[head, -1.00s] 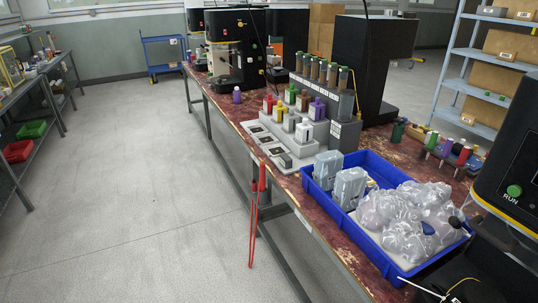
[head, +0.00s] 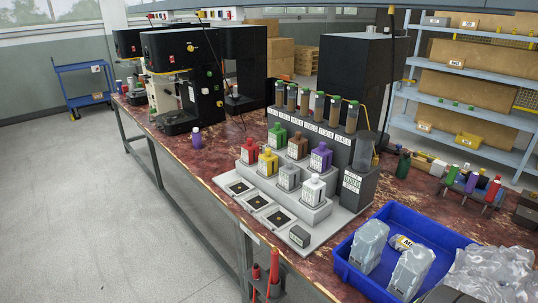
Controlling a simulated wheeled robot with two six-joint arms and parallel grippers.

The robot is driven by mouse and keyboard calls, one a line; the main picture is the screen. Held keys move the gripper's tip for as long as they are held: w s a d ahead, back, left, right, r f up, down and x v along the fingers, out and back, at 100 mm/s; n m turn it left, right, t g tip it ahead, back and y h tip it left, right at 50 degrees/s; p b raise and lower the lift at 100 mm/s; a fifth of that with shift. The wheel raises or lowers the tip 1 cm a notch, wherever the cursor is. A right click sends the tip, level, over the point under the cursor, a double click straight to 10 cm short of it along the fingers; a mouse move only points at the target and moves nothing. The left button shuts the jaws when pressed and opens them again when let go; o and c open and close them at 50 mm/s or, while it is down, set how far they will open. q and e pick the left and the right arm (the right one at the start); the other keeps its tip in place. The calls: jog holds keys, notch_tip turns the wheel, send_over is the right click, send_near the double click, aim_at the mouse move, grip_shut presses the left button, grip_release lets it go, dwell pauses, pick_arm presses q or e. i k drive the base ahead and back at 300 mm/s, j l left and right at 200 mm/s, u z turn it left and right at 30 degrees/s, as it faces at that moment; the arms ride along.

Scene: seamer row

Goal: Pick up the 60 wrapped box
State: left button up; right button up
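Two grey, film-wrapped boxes stand in the blue bin at the lower right. One wrapped box (head: 369,246) is nearer the bin's left wall, and the other wrapped box (head: 411,271) is to its right and closer to me. I cannot read a 60 on either one. The blue bin (head: 353,278) is cut off by the bottom edge of the picture. A small white and yellow labelled item (head: 402,242) lies behind the boxes. Neither of my grippers shows in the head view.
A grey stepped rack (head: 312,213) with several coloured bottles stands left of the bin. A small grey block (head: 299,236) sits at its front corner. Red-handled tools (head: 274,266) hang at the table edge. Floor at left is clear.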

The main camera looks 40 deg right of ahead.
aim_at(369, 240)
jog(key=i+j+z, duration=0.1)
jog(key=i+z, duration=0.25)
jog(key=i, duration=0.2)
jog(key=i+j+z, duration=0.35)
jog(key=i, duration=0.15)
jog(key=i+j+z, duration=0.35)
jog(key=i, duration=0.15)
jog(key=i+j+z, duration=0.1)
jog(key=z, duration=0.35)
jog(key=i+j+z, duration=0.25)
jog(key=z, duration=0.25)
jog(key=i+j+z, duration=0.1)
jog(key=z, duration=0.35)
jog(key=j+z, duration=0.45)
jog(key=i+j+z, duration=0.1)
jog(key=z, duration=0.3)
jog(key=j+z, duration=0.65)
jog(key=z, duration=0.15)
jog(key=j+z, duration=0.25)
jog(key=z, duration=0.15)
